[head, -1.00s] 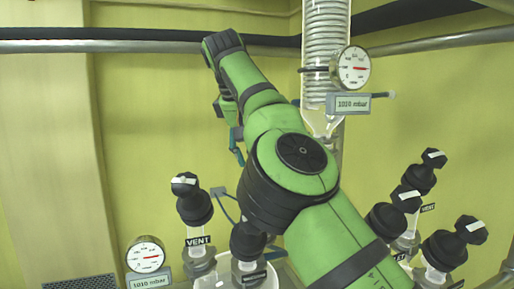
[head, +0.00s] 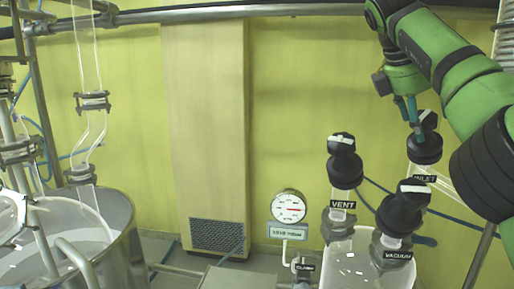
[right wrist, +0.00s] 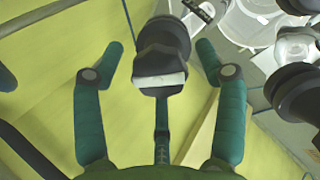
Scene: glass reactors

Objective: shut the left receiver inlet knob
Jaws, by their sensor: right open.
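The inlet knob (head: 424,140) is a black ribbed knob with a white bar on its cap, above an INLET label (head: 424,179). It stands at the right of the head view. My right gripper (head: 410,118) is open, its teal fingers at the knob's cap and partly covering it. In the right wrist view the knob (right wrist: 162,50) sits between the two spread fingers, with a visible gap on both sides. Its white bar lies across the picture there. My left gripper is not in view.
The vent knob (head: 344,160) and vacuum knob (head: 403,210) stand close by, left of and in front of the inlet knob. A round gauge (head: 288,207) is further left. A steel vessel (head: 118,225) with glass tubing stands at far left. A rail (head: 280,13) crosses the back wall.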

